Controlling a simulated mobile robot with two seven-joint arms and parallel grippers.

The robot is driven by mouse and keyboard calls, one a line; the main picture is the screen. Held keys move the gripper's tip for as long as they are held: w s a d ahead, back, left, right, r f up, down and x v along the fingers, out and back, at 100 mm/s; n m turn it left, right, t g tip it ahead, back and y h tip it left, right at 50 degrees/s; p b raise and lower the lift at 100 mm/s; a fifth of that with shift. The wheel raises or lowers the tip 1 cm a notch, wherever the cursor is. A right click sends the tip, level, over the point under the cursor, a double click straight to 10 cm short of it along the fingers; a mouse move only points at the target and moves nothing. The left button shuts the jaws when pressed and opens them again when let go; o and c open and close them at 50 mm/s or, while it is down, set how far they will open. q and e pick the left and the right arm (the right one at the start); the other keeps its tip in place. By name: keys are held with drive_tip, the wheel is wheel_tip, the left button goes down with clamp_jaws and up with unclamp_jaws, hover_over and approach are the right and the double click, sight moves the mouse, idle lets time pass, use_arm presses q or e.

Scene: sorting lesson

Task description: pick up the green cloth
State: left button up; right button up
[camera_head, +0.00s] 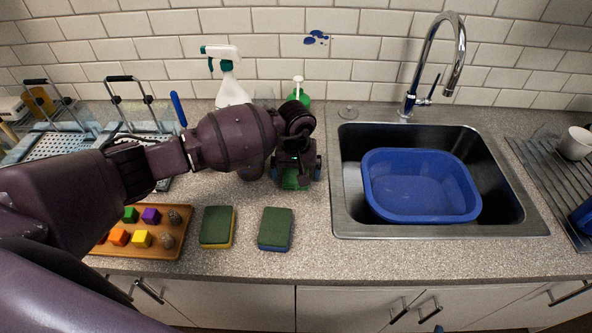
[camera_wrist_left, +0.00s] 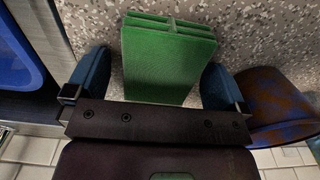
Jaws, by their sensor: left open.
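The green cloth (camera_wrist_left: 168,60) is folded into a thick block and lies on the speckled counter in the left wrist view. In the head view only a small part of the cloth (camera_head: 291,181) shows beneath my left gripper (camera_head: 296,172). The left gripper's blue fingers stand apart on either side of the cloth in the left wrist view (camera_wrist_left: 156,82). Counter shows between the cloth and each finger, so the jaws look open around it, not pressed on it. The dark gripper body hides the cloth's near end. My right gripper is not in view.
The sink (camera_head: 345,210) with a blue tub (camera_head: 420,212) is to the right. A patterned orange-and-blue object (camera_wrist_left: 275,108) stands close beside one finger. Two sponges (camera_head: 217,226) (camera_head: 275,228) and a wooden tray (camera_head: 150,251) of blocks lie in front. A spray bottle (camera_head: 229,90) stands behind.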

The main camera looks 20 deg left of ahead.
sight(296, 170)
use_arm(q)
drive_tip(key=c, duration=1)
wheel_tip(296, 170, up, 20)
drive_tip(key=shift+b, duration=1.1)
drive_tip(key=shift+c, duration=0.2)
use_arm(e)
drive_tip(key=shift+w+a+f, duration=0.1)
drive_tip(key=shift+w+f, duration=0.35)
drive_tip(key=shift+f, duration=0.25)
